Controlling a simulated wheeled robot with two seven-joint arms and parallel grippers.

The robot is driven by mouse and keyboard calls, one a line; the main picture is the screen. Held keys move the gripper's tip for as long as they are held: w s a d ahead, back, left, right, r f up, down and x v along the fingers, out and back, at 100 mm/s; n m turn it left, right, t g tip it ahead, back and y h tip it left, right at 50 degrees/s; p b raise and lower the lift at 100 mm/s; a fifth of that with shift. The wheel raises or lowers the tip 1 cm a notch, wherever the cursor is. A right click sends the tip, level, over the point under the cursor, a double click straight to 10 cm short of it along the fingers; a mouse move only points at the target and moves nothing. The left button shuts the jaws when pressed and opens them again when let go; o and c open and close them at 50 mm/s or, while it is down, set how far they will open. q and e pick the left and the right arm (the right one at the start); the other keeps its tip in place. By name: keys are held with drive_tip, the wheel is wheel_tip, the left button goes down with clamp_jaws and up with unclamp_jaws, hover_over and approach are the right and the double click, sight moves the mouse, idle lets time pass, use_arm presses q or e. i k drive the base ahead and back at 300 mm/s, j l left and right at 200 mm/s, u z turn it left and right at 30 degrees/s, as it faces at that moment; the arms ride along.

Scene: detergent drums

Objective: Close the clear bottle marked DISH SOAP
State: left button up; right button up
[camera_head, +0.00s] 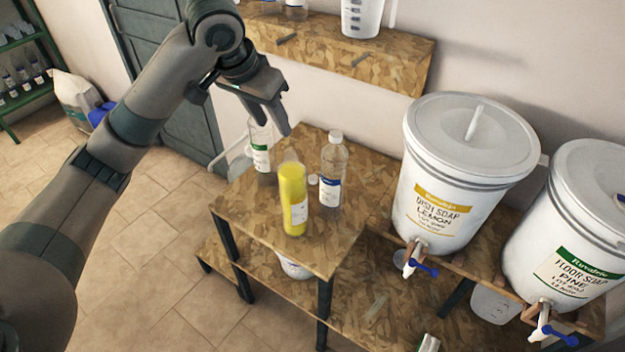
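Three bottles stand upright on the wooden table. One is filled with yellow liquid (293,200); its top looks clear, with no cap that I can make out. Behind it to the right is a clear bottle with a white cap and blue label (332,172). At the back left is a clear bottle with a green label (261,158), its top partly hidden by my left gripper. The bottle labels are too small to read. A small white cap (312,180) lies between the yellow and blue-label bottles. My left gripper (273,126) is open and empty above the bottles.
A white drum marked DISH SOAP LEMON (465,180) and one marked FLOOR SOAP PINE (580,225) stand at the right, with blue-handled taps. A wall shelf (400,62) holds a measuring jug (362,18). The table's front right is bare.

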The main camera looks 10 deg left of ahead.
sight(292, 174)
drive_tip(key=i+l, duration=0.25)
drive_tip(key=i, duration=0.2)
drive_tip(key=i+l, duration=0.25)
drive_tip(key=i, duration=0.15)
